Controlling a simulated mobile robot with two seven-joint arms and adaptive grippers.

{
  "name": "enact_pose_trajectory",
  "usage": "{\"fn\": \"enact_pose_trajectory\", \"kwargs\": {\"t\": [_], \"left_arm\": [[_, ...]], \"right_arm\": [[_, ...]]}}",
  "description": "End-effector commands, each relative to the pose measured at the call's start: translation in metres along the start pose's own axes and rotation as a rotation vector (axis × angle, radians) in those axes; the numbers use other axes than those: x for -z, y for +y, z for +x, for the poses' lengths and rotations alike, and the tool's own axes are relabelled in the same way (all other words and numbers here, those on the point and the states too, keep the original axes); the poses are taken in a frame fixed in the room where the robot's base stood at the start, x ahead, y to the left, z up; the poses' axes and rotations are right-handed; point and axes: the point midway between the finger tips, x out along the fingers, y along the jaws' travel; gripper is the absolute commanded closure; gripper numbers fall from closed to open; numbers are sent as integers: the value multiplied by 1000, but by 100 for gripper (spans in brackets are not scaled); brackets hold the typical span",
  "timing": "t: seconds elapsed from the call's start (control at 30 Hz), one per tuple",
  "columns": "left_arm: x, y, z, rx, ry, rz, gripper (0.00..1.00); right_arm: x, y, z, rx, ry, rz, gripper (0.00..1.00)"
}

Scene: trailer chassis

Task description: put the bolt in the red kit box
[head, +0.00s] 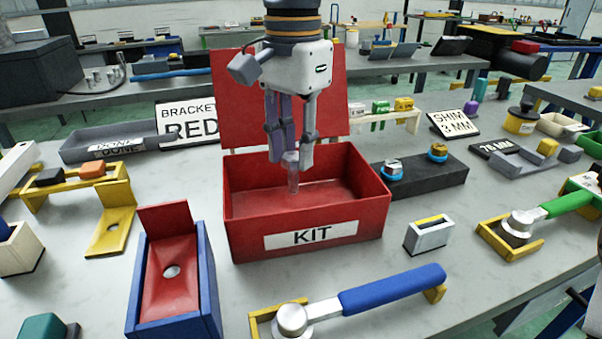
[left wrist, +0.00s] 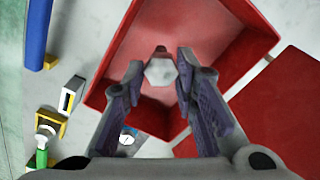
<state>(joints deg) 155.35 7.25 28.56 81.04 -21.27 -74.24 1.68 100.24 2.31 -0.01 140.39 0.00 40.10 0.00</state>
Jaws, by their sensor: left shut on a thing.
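The red kit box (head: 305,222) stands open on the table, with a white KIT label on its front wall and its lid raised at the back. My left gripper (head: 291,155) points down over the box opening. It is shut on the bolt (head: 293,180), a grey metal piece that hangs between the fingertips, above or just inside the box. In the left wrist view the bolt's hexagonal head (left wrist: 160,72) shows between the fingers, with the red box floor behind it. Whether the bolt's lower end touches the floor I cannot tell. My right gripper is not in view.
A blue-handled wrench (head: 370,298) lies in a yellow holder in front of the box. A blue bin with a red insert (head: 172,270) stands at front left. A black block with fittings (head: 425,178) is right of the box. A small white block (head: 427,235) stands front right.

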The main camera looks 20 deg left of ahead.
Motion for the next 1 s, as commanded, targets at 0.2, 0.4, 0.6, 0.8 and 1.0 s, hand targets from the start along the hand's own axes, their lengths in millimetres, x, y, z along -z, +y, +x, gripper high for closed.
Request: {"fn": "enact_pose_trajectory", "kwargs": {"t": [0.2,0.4,0.6,0.8,1.0], "left_arm": [[22,-10,28,0,0,-1,100],[27,-14,56,1,-1,-1,100],[28,-14,65,3,6,-1,100],[28,-13,68,2,3,0,71],[28,-13,68,2,3,-1,54]], "right_arm": [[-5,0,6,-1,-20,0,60],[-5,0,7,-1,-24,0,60],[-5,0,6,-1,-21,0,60],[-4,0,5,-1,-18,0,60],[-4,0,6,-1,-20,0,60]]}}
